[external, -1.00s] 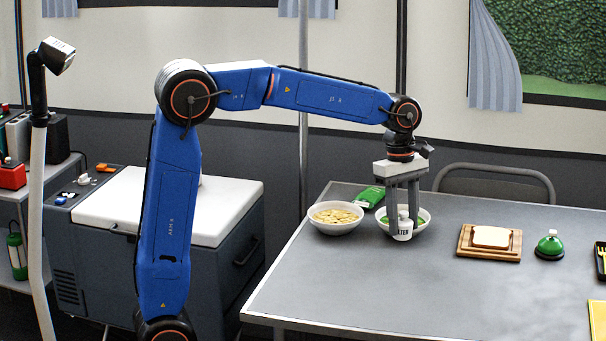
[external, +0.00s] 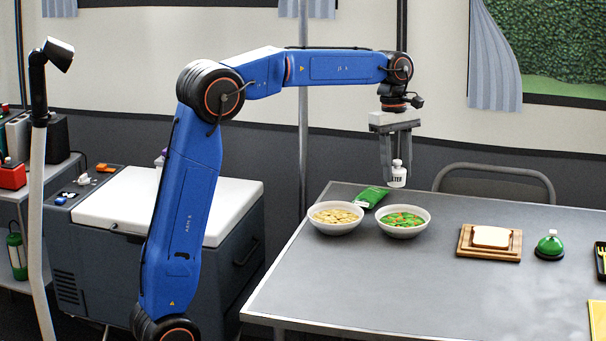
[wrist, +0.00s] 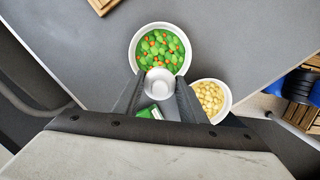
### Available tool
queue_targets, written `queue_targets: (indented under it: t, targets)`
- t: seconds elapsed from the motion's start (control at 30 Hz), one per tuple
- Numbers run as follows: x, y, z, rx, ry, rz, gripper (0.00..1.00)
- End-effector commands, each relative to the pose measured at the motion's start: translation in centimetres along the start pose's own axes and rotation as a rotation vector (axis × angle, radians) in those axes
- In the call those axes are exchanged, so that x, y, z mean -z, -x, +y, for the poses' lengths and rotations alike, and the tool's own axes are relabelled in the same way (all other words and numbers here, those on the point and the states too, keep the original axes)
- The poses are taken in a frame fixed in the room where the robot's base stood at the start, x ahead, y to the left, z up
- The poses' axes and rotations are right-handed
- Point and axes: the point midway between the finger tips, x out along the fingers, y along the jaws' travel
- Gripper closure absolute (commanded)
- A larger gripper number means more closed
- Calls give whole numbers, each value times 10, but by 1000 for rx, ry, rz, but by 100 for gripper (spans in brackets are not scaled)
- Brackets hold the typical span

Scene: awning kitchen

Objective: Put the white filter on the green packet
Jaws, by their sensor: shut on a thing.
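The white filter (external: 397,176) is a small white bottle-like piece with dark lettering. My gripper (external: 396,178) is shut on it and holds it upright, well above the table. The filter also shows from above between the fingers in the wrist view (wrist: 159,82). The green packet (external: 370,197) lies on the table at the back left, behind the two bowls, lower and a little left of the held filter. In the wrist view the packet (wrist: 151,112) is partly hidden by the filter and my gripper.
A bowl of green and orange food (external: 403,232) and a bowl of yellow pieces (external: 336,230) stand just in front of the packet. A bread slice (external: 491,237) on a wooden board and a green bell (external: 549,246) are to the right. The table's (external: 400,290) front is clear.

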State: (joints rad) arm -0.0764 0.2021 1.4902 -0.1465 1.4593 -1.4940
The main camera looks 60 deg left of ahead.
Motion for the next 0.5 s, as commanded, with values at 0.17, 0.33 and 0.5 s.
queue_targets:
  t: [0.17,0.33,0.5]
  targets:
    - [68,15,22,-1,0,0,86]
    - [121,27,32,0,-7,-2,86]
    - [153,33,36,2,-13,-3,86]
